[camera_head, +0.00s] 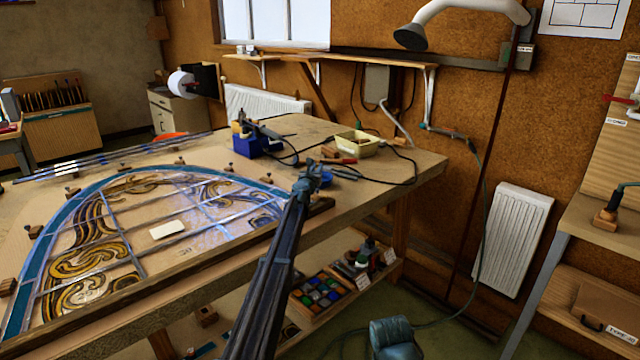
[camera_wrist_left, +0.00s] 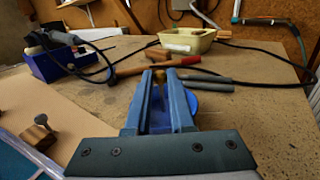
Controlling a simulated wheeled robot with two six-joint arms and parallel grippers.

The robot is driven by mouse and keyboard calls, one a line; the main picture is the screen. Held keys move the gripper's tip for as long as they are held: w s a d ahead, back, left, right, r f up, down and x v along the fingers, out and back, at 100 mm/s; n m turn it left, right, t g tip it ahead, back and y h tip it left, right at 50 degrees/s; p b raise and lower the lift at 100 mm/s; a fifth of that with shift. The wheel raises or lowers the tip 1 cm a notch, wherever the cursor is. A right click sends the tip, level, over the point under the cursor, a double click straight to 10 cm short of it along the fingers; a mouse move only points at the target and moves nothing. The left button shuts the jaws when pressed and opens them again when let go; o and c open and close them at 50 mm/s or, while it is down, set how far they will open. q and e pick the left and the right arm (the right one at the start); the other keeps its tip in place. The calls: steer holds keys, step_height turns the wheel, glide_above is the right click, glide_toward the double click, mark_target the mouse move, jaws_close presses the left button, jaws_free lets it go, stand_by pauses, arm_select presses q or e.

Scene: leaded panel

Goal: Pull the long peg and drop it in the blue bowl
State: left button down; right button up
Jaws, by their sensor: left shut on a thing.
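My left gripper (camera_head: 312,172) is over the right part of the workbench, past the corner of the leaded panel (camera_head: 150,200). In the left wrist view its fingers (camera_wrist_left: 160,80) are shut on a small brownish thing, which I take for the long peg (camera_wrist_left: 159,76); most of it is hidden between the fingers. The blue bowl (camera_wrist_left: 208,104) is partly hidden below and behind the fingers. I cannot tell the gap between peg and bowl.
A blue soldering station (camera_head: 262,141), a cream tray (camera_head: 358,143) and a red-handled hammer (camera_wrist_left: 150,68) stand or lie behind the gripper. A dark cable crosses the bench. A wooden block with a dark pin (camera_wrist_left: 40,132) is at left in the left wrist view.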

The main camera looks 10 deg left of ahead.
arm_select(q)
steer(key=shift+f+b, duration=0.35)
steer(key=shift+f, duration=0.1)
steer(key=c, duration=0.7)
jaws_free()
steer(key=s, duration=1.4)
steer(key=shift+a, duration=0.2)
steer(key=shift+w, duration=0.1)
